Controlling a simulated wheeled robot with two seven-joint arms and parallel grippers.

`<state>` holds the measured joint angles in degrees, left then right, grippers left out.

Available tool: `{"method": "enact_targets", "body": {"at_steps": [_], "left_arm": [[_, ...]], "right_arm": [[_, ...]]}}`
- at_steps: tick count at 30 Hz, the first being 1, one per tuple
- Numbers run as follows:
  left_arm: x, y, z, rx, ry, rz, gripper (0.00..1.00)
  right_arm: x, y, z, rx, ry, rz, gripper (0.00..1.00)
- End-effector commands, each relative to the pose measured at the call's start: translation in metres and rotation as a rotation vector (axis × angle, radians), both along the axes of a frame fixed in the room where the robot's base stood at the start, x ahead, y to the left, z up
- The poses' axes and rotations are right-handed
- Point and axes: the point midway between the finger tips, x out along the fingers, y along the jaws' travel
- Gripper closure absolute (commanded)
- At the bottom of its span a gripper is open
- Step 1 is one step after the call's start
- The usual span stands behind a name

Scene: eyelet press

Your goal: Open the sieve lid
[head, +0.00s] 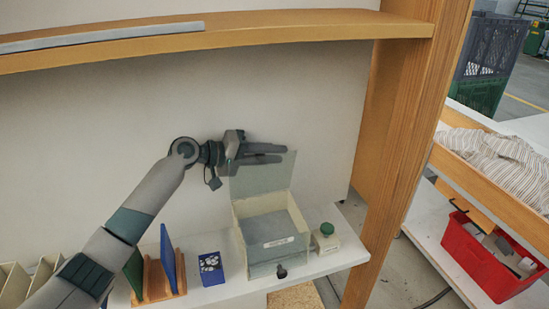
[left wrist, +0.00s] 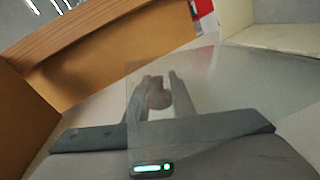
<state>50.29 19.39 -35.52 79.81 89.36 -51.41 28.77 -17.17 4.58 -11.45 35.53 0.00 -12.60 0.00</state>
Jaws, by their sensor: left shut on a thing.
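The sieve box (head: 272,257) is pale, with a label on its front, and stands on the white shelf. Its thin grey-green lid (head: 262,181) stands raised, roughly upright, at the back of the box, leaving the top open. My left gripper (head: 282,154) is at the lid's upper part, its fingers pointing right and shut on the lid. In the left wrist view the lid looks see-through (left wrist: 215,90), with the fingers and a small brownish round shape between them; the exact contact is unclear. My right gripper is not in view.
A small green-capped bottle (head: 327,238) stands just right of the box. A blue patterned box (head: 211,268) and a wooden rack (head: 156,280) with upright boards stand to the left. A wooden shelf (head: 300,26) runs above; a wooden post (head: 402,150) stands right.

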Motion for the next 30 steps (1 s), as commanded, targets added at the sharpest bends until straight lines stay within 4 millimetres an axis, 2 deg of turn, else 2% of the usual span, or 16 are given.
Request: {"method": "enact_targets", "body": {"at_steps": [9, 10, 12, 23, 30], "left_arm": [[0.001, 0.000, 0.001, 0.000, -0.002, 0.002, 1.00], [0.001, 0.001, 0.000, 0.000, -0.002, 0.002, 0.71], [0.001, 0.000, 0.000, 0.000, -0.002, 0.002, 0.59], [0.000, 0.002, 0.000, 0.001, -0.001, 0.001, 0.59], [-0.006, 0.018, 0.002, 0.001, -0.002, 0.002, 0.59]], "right_arm": [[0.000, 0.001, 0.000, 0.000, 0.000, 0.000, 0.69], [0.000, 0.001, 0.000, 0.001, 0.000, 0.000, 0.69], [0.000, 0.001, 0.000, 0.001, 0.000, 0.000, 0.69], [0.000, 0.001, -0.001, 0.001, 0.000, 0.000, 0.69], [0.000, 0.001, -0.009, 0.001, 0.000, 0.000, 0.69]]}}
